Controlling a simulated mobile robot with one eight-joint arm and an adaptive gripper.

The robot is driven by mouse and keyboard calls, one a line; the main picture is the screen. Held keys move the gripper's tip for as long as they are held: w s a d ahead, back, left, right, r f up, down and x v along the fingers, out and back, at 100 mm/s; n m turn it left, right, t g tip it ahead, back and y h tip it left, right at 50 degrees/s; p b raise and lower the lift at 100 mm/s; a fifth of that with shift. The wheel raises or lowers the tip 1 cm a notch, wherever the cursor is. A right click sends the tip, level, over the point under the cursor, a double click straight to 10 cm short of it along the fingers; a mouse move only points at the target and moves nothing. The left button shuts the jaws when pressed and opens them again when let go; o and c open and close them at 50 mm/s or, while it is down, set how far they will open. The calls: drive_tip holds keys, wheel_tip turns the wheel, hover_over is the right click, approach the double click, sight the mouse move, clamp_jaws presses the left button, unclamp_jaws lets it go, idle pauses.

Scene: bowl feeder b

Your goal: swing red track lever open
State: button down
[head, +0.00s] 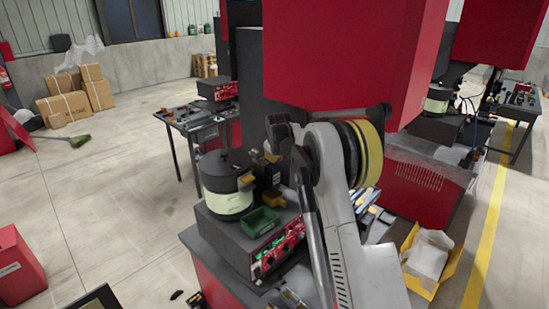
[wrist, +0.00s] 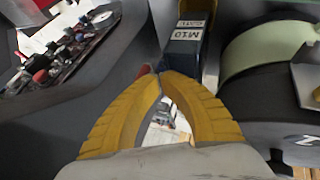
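My gripper (wrist: 159,77) shows in the wrist view with two yellow ribbed fingers. Their tips meet, and a gap stays open between them lower down. I see nothing held between the tips. A small red piece (wrist: 144,70) shows just behind the left fingertip; it may be the red track lever, mostly hidden by the finger. I cannot tell whether they touch. The bowl feeder (head: 228,186), dark on top with a pale green band, stands left of my arm in the head view. Its pale green band (wrist: 262,48) also shows at the right of the wrist view.
A dark block labelled M10 (wrist: 188,52) stands just beyond the fingertips. A green bin (head: 262,222) and a red control panel (head: 278,250) sit in front of the feeder. A table (head: 190,120) stands behind it. The floor at left (head: 110,190) is mostly clear.

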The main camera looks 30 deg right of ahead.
drive_tip(key=shift+d+n+y+b, duration=0.4)
drive_tip(key=shift+d+n, duration=0.05)
drive_tip(key=shift+n, duration=0.25)
drive_tip(key=w+d+n+y+b, duration=0.1)
drive_tip(key=w+d+b, duration=0.2)
drive_tip(key=d, duration=0.3)
drive_tip(key=shift+n+t, duration=0.3)
idle(0.6)
drive_tip(key=shift+r, duration=0.1)
idle(0.4)
drive_tip(key=v, duration=0.7)
drive_tip(key=shift+r, duration=0.15)
drive_tip(key=shift+s+a, duration=0.1)
drive_tip(key=shift+s, duration=0.05)
